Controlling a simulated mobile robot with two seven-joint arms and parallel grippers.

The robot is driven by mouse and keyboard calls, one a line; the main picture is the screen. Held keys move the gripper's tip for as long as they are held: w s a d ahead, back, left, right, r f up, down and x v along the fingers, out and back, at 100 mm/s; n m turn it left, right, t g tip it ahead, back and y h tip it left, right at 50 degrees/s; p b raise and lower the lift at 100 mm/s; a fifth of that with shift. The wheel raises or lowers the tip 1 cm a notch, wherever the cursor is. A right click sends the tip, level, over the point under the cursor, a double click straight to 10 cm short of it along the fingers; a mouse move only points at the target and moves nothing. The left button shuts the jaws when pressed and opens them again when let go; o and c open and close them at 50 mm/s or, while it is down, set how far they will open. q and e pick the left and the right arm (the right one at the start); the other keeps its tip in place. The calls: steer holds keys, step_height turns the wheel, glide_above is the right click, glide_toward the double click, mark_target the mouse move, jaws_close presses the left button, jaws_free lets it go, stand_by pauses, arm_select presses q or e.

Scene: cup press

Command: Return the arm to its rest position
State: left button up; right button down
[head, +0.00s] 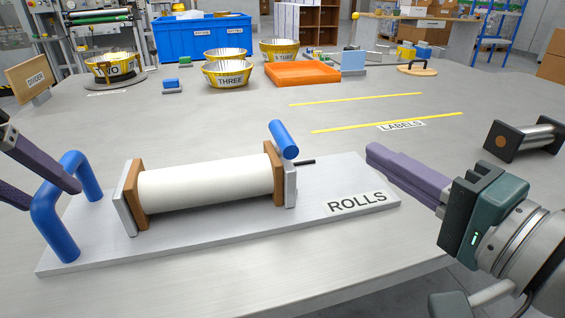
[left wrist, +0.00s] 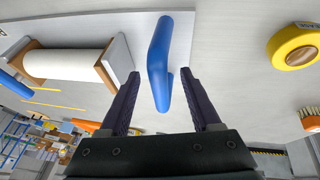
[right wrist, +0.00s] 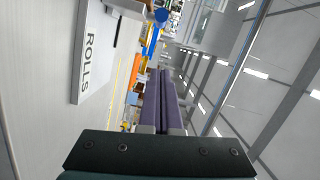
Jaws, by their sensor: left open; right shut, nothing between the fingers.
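My left gripper (head: 52,199) is open at the left end of the grey ROLLS plate (head: 330,180). Its fingers are on either side of the blue U-shaped handle (head: 70,160). In the left wrist view the handle (left wrist: 160,60) shows between the two spread fingers (left wrist: 159,73), with gaps beside it. My right gripper (head: 372,152) is shut and empty, held above the table to the right of the ROLLS sign (head: 357,201). In the right wrist view its purple fingers (right wrist: 160,78) lie together, and the plate (right wrist: 95,75) is off to the left.
A white roll (head: 205,183) sits between brown end pieces on the plate, with a blue lever (head: 284,140) at its right end. A black-ended roller (head: 525,138) lies at the right. Yellow bowls (head: 228,73), an orange tray (head: 302,73) and a blue crate (head: 203,37) stand behind. The table's middle is clear.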

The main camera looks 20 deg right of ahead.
steer(key=s+a+r+n+g+y+p, duration=0.4)
steer(key=s+a+r+n+g+p, duration=0.6)
steer(key=n+p, duration=0.4)
arm_select(q)
steer(key=s+r+m+y+p, duration=0.1)
steer(key=s+r+p, duration=0.65)
steer(key=s, duration=0.65)
steer(key=s+r+m+y+p, duration=0.1)
steer(key=s+r+p, duration=0.3)
steer(key=s+r, duration=0.8)
arm_select(e)
steer(key=s+d+r+n+g+h, duration=0.1)
steer(key=s+d+r+g+h, duration=0.2)
steer(key=s+d+r+h, duration=0.5)
arm_select(q)
step_height(320, 180, up, 34)
steer(key=s+p, duration=0.1)
steer(key=p, duration=3.5)
steer(key=shift+s+g, duration=0.25)
steer(key=shift+g, duration=0.15)
arm_select(e)
step_height(320, 180, up, 34)
steer(key=shift+s+d+y, duration=0.2)
steer(key=shift+s+y, duration=0.1)
steer(key=shift+s, duration=0.15)
arm_select(q)
steer(key=shift+a, duration=0.1)
